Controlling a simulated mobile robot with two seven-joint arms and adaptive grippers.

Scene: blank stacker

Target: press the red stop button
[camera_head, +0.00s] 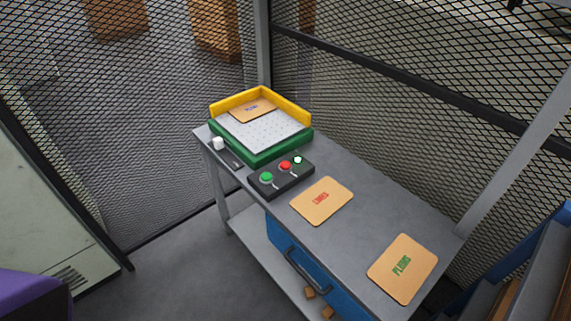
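The red stop button (286,166) is a small round cap in the middle of a dark control box (281,177) on the grey bench. A green button (266,177) sits to its left and a white knob or button (298,160) to its right on the same box. Nothing covers the red button. Neither of my grippers is in the view.
A green and yellow tray (262,153) stands behind the box, and a white-capped lever (218,143) is left of it. Mesh fencing (400,110) encloses the back.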

